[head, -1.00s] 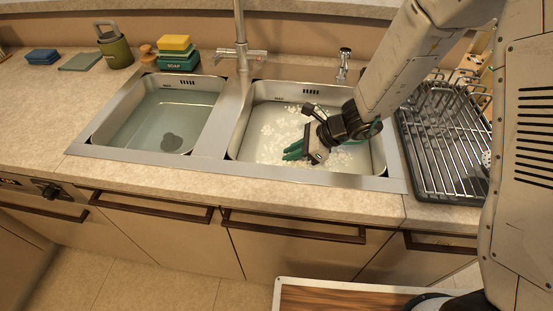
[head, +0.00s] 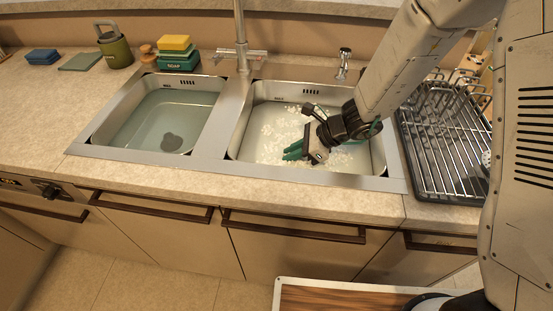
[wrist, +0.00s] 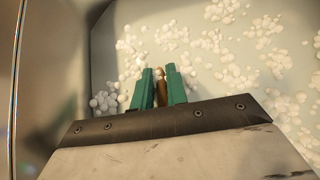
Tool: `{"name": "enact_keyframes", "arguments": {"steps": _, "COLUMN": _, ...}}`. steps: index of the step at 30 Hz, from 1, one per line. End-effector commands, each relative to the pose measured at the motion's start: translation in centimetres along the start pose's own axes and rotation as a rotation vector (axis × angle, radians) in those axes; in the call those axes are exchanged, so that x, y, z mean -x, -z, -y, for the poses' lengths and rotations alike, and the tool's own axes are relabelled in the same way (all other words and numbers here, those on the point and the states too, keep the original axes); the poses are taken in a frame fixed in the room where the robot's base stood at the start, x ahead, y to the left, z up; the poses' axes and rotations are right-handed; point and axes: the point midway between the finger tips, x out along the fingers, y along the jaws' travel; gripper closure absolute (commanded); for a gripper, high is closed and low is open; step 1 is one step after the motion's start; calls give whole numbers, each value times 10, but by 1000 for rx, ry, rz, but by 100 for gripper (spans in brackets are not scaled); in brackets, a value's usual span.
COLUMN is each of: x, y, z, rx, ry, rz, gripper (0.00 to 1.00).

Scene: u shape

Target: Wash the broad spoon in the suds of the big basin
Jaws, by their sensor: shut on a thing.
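My gripper (head: 294,152) is down in the big basin (head: 236,143), the right-hand one, low over the suds (head: 272,145). In the wrist view its green fingers (wrist: 160,90) are shut on a narrow brown piece (wrist: 161,88), which looks like the handle of the broad spoon. The rest of the spoon is hidden; I cannot see its bowl. White suds float in clumps around the fingers and farther to the right. In the head view the spoon does not show behind the gripper.
The smaller left basin (head: 150,125) holds clear water over a dark drain. A tap (head: 241,50) stands behind the divider. A wire dish rack (head: 445,140) is right of the big basin. Sponges on a soap box (head: 176,55) and an olive canister (head: 115,50) stand at the back left.

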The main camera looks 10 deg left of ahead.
Motion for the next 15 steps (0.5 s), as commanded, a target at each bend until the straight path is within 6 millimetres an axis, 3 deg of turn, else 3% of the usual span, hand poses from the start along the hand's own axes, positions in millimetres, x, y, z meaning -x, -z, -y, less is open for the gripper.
{"name": "enact_keyframes", "arguments": {"steps": 8, "x": 1, "y": -2, "z": 0, "rx": 1, "ry": 0, "rz": 0, "gripper": 100}}
{"name": "enact_keyframes", "arguments": {"steps": 15, "x": 17, "y": -18, "z": 0, "rx": 3, "ry": 1, "rz": 1, "gripper": 100}}
